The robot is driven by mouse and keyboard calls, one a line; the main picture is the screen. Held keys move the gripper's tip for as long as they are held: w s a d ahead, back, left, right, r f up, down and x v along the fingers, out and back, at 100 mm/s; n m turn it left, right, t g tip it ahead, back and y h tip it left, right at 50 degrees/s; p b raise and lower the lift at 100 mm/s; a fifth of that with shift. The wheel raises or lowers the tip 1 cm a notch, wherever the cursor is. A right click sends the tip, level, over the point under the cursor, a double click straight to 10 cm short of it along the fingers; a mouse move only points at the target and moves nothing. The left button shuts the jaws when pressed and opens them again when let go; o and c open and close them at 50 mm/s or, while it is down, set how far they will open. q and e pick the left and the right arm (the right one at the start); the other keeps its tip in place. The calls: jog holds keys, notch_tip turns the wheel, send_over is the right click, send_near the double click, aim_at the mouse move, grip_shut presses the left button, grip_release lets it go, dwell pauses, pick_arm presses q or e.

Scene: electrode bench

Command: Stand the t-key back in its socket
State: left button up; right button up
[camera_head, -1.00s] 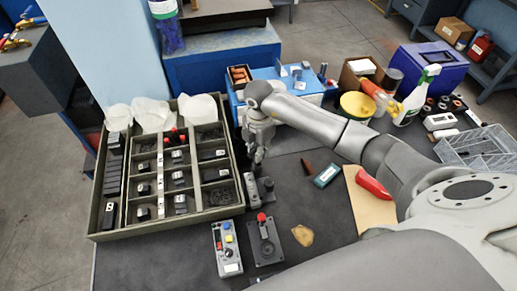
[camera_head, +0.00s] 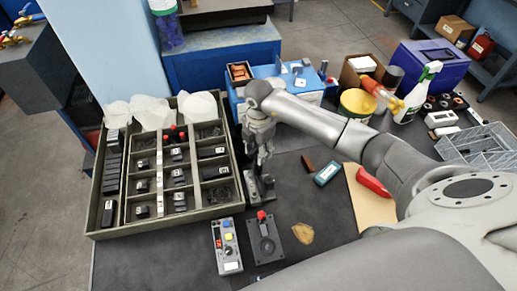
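My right gripper (camera_head: 264,162) points down at the right edge of the parts tray, over a small grey block (camera_head: 260,191) on the dark bench top. Its fingers hide part of the block, and something slim and grey shows between or just below the fingertips. I cannot make out a t-key for certain, nor whether the fingers are closed on one. The grey block may be the socket, but its top is too small and covered to tell. My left gripper is not in view.
The divided parts tray (camera_head: 234,206) stands left of my gripper. A button box (camera_head: 227,246) and a red-topped joystick box (camera_head: 264,238) lie in front. A teal-edged device (camera_head: 327,172), a red-handled tool (camera_head: 373,181) and a spray bottle (camera_head: 413,95) are right.

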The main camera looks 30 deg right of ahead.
jog(key=shift+r, duration=0.2)
notch_tip(320, 180, up, 12)
jog(key=shift+f, duration=0.15)
dwell(0.4)
notch_tip(320, 180, up, 5)
jog(key=p, duration=0.3)
jog(key=shift+p, duration=0.4)
dwell(0.4)
